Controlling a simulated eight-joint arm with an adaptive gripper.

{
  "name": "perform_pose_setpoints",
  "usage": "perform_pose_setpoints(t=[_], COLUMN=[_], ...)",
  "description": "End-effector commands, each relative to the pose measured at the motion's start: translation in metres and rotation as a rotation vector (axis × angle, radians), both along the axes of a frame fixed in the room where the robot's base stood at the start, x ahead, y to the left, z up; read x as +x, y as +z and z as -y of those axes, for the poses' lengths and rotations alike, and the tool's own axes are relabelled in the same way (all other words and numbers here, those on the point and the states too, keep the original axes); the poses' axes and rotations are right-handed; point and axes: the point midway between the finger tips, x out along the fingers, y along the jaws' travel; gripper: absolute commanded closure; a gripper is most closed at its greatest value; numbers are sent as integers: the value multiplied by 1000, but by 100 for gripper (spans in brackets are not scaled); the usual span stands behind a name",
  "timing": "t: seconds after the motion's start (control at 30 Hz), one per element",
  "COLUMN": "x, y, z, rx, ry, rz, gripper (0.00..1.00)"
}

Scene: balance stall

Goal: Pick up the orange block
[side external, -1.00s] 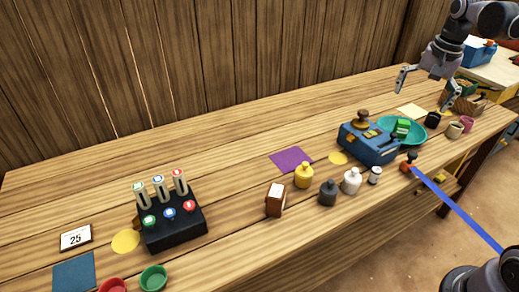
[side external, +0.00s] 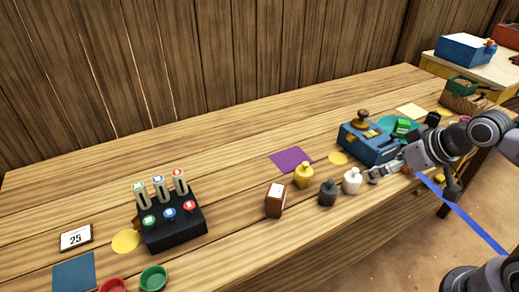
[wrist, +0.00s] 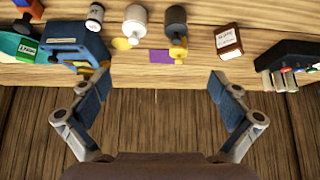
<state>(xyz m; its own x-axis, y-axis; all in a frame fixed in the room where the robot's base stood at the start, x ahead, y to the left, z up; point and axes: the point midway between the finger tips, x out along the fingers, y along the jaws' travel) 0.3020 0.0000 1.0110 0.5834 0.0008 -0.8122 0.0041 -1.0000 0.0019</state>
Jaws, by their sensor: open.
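A small orange piece (side external: 406,170) shows at the table's front edge in the side view, mostly hidden behind my gripper. An orange-red piece (wrist: 22,3) is cut off at the top left corner of the wrist view. Another small orange thing (side external: 490,43) shows at the far blue bin. I cannot tell for certain which is the orange block. My gripper (side external: 412,184) is by the table's front edge, right of the white bottle. In the wrist view its fingers (wrist: 159,78) are spread wide, with nothing between them.
A blue scale (side external: 368,146) with a teal bowl stands close to my gripper. A white bottle (side external: 352,181), a dark bottle (side external: 328,193), a yellow bottle (side external: 304,176) and a brown box (side external: 275,201) stand to its left.

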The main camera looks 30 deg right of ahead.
Motion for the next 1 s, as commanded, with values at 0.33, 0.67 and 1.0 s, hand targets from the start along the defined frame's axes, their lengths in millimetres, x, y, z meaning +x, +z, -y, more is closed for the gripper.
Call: perform_pose_setpoints(t=[0.33, 0.67, 1.0], x=[0, 10, 53], y=[0, 3, 0], z=[0, 15, 91], rx=[2, 29, 137], ry=[-4, -113, -662], rz=[-2, -39, -168], gripper=[42, 42, 42])
